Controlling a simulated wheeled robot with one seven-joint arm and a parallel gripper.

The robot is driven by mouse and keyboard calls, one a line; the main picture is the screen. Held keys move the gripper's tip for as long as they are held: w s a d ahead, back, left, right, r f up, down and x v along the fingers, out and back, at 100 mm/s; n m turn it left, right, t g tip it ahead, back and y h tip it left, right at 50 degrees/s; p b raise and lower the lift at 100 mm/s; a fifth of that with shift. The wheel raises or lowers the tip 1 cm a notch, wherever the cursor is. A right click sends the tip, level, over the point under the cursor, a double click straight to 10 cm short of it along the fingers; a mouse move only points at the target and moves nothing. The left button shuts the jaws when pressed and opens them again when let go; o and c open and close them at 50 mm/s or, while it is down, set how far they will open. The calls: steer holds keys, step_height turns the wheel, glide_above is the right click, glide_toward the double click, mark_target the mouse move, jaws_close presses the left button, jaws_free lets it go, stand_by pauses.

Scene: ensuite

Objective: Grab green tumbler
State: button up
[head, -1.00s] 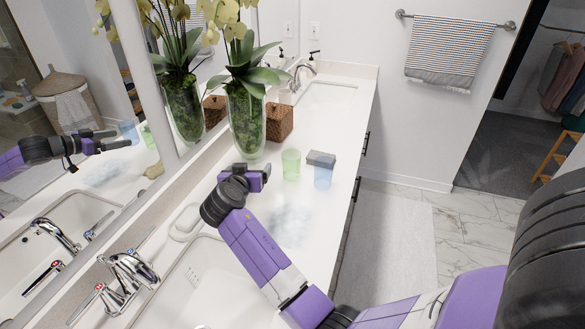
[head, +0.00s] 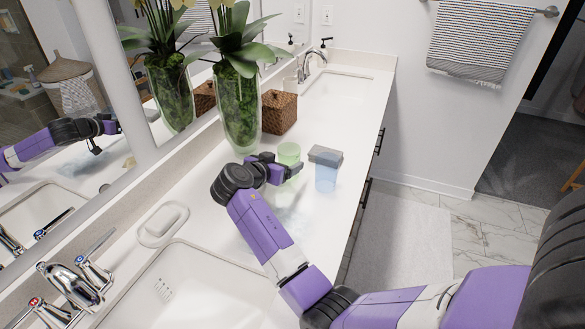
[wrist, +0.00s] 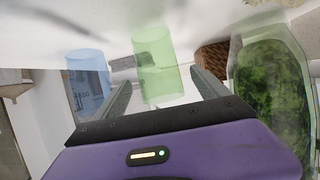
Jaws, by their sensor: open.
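The green tumbler (head: 289,155) is translucent and stands upright on the white counter, partly hidden behind my gripper in the head view. My gripper (head: 285,170) is at its near side, with its fingers pointing toward it. In the wrist view the green tumbler (wrist: 155,66) appears ahead, between the open fingers of my gripper (wrist: 160,88). The wrist picture is upside down. Nothing is held. I cannot tell whether a finger touches the tumbler.
A blue translucent tumbler (head: 326,177) stands close to the right, beside a grey box (head: 325,155). A glass vase with an orchid (head: 240,115) and a woven basket (head: 279,112) stand behind to the left. A soap dish (head: 163,224) and sink basin (head: 195,285) are nearer.

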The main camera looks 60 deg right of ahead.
steer(key=p+x, duration=0.1)
steer(key=x, duration=0.5)
steer(key=shift+s+f+p, duration=0.1)
steer(key=shift+s+p, duration=0.05)
steer(key=shift+p, duration=0.25)
steer(key=shift+d+f, duration=0.35)
steer(key=shift+d, duration=0.2)
steer(key=shift+c, duration=0.4)
steer(key=c, duration=1.4)
steer(key=shift+o, duration=0.2)
steer(key=shift+r, duration=0.1)
